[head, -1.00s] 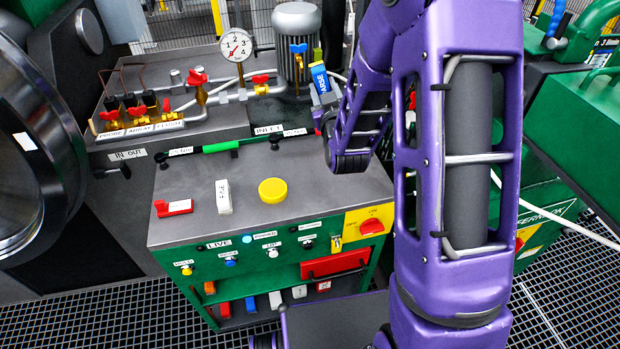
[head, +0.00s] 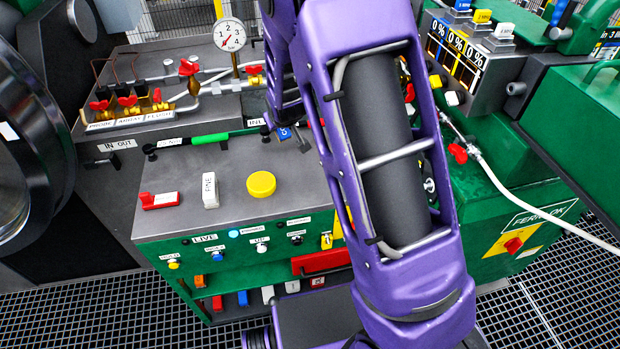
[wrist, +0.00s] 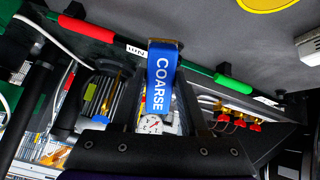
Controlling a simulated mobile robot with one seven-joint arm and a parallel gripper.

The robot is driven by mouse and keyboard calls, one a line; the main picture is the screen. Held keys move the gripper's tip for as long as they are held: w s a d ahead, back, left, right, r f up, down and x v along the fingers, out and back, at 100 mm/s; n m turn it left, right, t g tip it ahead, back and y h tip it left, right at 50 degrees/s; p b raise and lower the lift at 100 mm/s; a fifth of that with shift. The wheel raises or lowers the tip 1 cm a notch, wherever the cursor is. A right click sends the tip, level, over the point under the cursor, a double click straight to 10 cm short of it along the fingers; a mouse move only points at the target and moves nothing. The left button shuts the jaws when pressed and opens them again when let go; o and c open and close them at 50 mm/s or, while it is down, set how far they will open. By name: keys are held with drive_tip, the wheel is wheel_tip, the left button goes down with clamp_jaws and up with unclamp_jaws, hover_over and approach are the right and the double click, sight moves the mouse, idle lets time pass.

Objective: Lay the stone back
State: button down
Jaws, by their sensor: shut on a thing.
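The blue stone marked COARSE (wrist: 158,85) is held between the fingers of my gripper (wrist: 157,50), which is shut on it, in the wrist view. In the head view a small bit of the blue stone (head: 285,133) shows behind my purple arm, close to the bench's back edge; the gripper is mostly hidden there. A white block marked FINE (head: 209,190) stands on the grey bench top (head: 225,222). A red labelled piece (head: 160,200) lies left of it. Whether the held stone touches anything is unclear.
A yellow round knob (head: 261,184) sits on the bench top. Red valves (head: 126,101) and a pressure gauge (head: 229,35) stand behind. A green-sleeved rail (head: 210,139) runs along the back edge. Bare bench lies around the blocks.

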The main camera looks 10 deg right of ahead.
drive_tip(key=shift+s+d+f+m+g, duration=0.15)
drive_tip(key=shift+s+f+g, duration=0.15)
drive_tip(key=shift+g, duration=0.25)
drive_tip(key=shift+s+d+f+m+g, duration=0.15)
drive_tip(key=shift+s+g, duration=0.15)
drive_tip(key=shift+g, duration=0.25)
drive_tip(key=shift+s+d+f+m+g, duration=0.15)
drive_tip(key=shift+s+d+m+g, duration=0.15)
drive_tip(key=shift+s+g, duration=0.35)
drive_tip(key=s+d+r+m+g+b, duration=0.1)
drive_tip(key=s+d+r+m+g, duration=0.1)
drive_tip(key=s+d+g, duration=0.35)
drive_tip(key=f, duration=0.3)
drive_tip(key=f+b, duration=0.1)
drive_tip(key=f, duration=0.6)
drive_tip(key=shift+s+a+b, duration=0.15)
drive_tip(key=shift+a+b, duration=0.25)
drive_tip(key=shift+c, duration=2.2)
unclamp_jaws()
